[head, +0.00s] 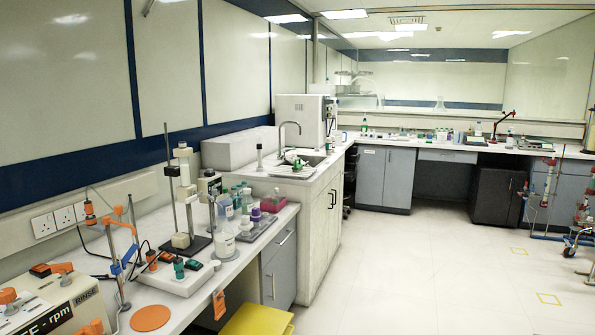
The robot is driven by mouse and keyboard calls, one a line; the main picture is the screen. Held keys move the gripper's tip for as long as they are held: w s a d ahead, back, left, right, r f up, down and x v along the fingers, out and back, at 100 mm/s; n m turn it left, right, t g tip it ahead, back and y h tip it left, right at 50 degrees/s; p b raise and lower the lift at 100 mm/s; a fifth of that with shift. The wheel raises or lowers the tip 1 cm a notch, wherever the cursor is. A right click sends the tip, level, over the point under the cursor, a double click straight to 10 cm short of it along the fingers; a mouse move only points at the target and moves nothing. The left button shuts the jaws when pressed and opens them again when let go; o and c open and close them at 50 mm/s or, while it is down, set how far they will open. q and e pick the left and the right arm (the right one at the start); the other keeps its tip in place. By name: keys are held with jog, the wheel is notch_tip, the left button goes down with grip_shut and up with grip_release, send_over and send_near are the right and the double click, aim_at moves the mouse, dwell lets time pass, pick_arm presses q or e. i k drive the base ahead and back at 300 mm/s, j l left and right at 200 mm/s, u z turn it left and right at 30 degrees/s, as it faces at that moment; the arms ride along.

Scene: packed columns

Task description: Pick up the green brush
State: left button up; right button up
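I cannot make out a green brush for certain. A small green item (299,164) sits by the sink (311,159), too small to tell what it is. Other small dark green pieces (179,268) are on the white device on the near-left bench. Neither of my grippers is in view.
The near-left bench (226,268) is crowded with a stand (182,240), bottles, a beaker (222,245) and an orange disc (150,318). A yellow object (258,320) is below its front edge. A far bench (420,143) runs along the back. The floor (400,270) is mostly clear.

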aim_at(296, 167)
jog(key=i+l+z, duration=0.2)
jog(key=i, duration=0.2)
jog(key=i+z, duration=0.45)
jog(key=i, duration=1.35)
jog(key=i+l+u, duration=0.1)
jog(key=i, duration=0.65)
jog(key=i+l+u, duration=0.15)
jog(key=i, duration=0.55)
jog(key=i+l+u, duration=0.15)
jog(key=i+u, duration=0.25)
jog(key=i+l+u, duration=1.15)
jog(key=l, duration=0.2)
